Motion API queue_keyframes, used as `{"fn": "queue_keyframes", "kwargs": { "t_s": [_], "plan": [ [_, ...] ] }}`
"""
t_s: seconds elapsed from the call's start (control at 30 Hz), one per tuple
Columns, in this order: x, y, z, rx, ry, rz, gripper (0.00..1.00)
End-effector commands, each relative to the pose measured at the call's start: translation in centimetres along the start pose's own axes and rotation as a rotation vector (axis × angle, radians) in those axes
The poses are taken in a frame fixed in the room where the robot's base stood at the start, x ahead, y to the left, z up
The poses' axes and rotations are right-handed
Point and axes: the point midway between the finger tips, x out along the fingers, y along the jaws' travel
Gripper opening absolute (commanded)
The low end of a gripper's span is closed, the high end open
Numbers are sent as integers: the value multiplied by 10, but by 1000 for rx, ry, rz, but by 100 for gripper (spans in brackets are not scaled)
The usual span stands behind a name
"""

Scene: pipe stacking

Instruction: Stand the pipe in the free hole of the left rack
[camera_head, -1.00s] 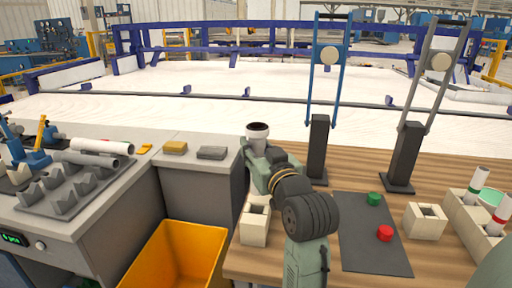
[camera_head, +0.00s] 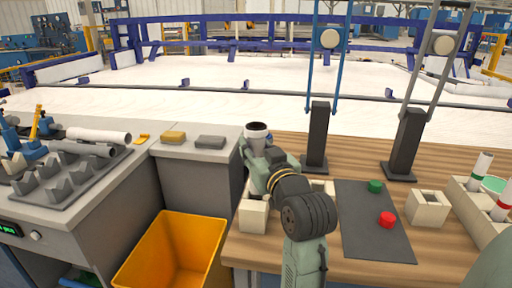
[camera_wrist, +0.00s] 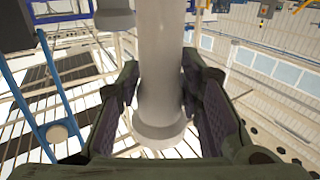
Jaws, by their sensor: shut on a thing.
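My gripper (camera_head: 264,152) is shut on a light grey pipe (camera_head: 257,138) and holds it about upright above the wooden table's left part. The pipe's dark open upper end faces up in the head view. In the wrist view the pipe (camera_wrist: 160,75) runs between the two fingers, with a wider collar at its end. A cream block (camera_head: 253,217) stands below the gripper; a second cream part (camera_head: 322,187) shows beyond my arm. My arm hides whether they join as one rack, and hides any hole there. The pipe's lower end is also hidden.
A blue stand (camera_head: 316,140) and a grey stand (camera_head: 405,145) rise behind. A mat (camera_head: 365,230) bears a green and a red button. At right are a cream holed block (camera_head: 428,210) and a cream rack (camera_head: 458,205) with banded pipes. A yellow bin (camera_head: 172,248) stands left.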

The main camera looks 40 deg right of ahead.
Motion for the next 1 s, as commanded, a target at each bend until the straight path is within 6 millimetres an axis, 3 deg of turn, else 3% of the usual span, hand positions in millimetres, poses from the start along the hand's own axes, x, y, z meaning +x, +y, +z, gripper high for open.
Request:
{"fn": "queue_keyframes", "kwargs": {
  "t_s": [1.0],
  "plan": [
    [0, 0, 6, 0, 0, 0, 6]
  ]
}}
